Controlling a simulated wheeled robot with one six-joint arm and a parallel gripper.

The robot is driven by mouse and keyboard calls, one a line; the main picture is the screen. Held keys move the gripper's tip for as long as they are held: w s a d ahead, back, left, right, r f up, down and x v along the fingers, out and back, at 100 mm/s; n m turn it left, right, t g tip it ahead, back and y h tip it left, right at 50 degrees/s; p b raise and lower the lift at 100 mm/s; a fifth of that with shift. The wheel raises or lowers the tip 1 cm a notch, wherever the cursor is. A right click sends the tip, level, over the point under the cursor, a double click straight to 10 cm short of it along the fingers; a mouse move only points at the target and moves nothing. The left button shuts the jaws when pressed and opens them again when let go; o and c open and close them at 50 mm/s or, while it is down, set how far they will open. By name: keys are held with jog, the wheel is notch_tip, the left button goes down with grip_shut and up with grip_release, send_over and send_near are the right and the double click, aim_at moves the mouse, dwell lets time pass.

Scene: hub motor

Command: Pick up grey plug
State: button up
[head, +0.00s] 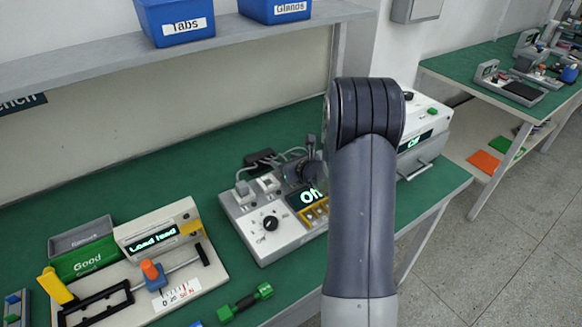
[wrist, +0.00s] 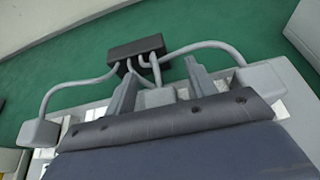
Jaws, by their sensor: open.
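Three light grey plugs show in the wrist view: a left plug (wrist: 38,133), a middle plug (wrist: 155,98) and a right plug (wrist: 260,78). Grey cables run from them to a black block (wrist: 137,46). My gripper (wrist: 160,72) is open, its two fingers on either side of the middle plug in this view; I cannot tell whether they touch it. In the head view my gripper (head: 309,148) is over the back of the grey test unit (head: 245,228). Two plugs (head: 243,188) (head: 268,181) show there; my arm and gripper hide part of the unit.
The green bench (head: 150,187) has free room behind the unit. A load fixture (head: 190,292) stands to the left, with a green-ended part (head: 245,302) in front. A white unit (head: 428,122) stands to the right. A shelf (head: 95,68) with blue bins (head: 175,20) hangs above.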

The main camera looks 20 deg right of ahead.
jog(key=shift+c, duration=0.3)
jog(key=c, duration=1)
notch_tip(320, 180, up, 10)
jog(key=shift+p, duration=0.55)
